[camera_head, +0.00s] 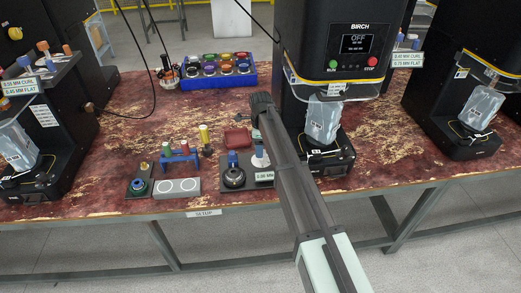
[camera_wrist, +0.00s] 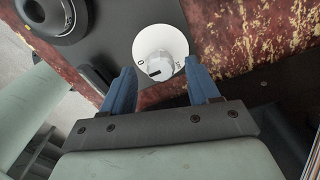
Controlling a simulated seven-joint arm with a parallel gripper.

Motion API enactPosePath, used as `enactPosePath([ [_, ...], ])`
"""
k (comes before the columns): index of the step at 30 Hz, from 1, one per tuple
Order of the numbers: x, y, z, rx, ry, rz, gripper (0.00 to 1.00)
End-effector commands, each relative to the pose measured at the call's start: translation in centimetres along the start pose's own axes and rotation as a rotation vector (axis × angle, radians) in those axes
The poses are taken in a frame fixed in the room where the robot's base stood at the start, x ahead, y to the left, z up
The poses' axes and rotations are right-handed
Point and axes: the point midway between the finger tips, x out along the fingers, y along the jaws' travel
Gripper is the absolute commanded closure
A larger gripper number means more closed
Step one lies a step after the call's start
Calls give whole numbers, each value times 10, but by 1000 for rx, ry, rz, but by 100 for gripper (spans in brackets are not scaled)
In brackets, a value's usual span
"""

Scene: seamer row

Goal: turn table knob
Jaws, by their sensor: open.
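The table knob (camera_wrist: 158,62) is a white faceted knob on a round white dial plate (camera_wrist: 150,38), set in a dark base. A dark pointer mark shows on its near side, between a "0" at the left and a small mark at the right that is hard to read. My gripper (camera_wrist: 161,78) is open, with one blue finger on each side of the knob's near edge. I cannot tell whether either finger touches it. In the head view the white dial (camera_head: 260,160) shows beside my dark arm, which hides most of my gripper.
A black round fixture (camera_head: 233,177) stands left of the knob on the same base. A grey block with two circles (camera_head: 177,187) and a blue rack (camera_head: 180,160) lie further left. The BIRCH machine (camera_head: 335,60) stands close on the right.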

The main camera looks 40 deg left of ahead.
Motion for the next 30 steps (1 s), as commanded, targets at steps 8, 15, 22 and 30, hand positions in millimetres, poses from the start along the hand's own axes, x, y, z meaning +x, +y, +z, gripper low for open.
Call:
enactPosePath([
  [8,17,0,0,0,0,-1,40],
  [15,18,0,0,0,0,-1,40],
  [22,18,0,0,0,0,0,57],
  [30,18,0,0,0,0,0,83],
])
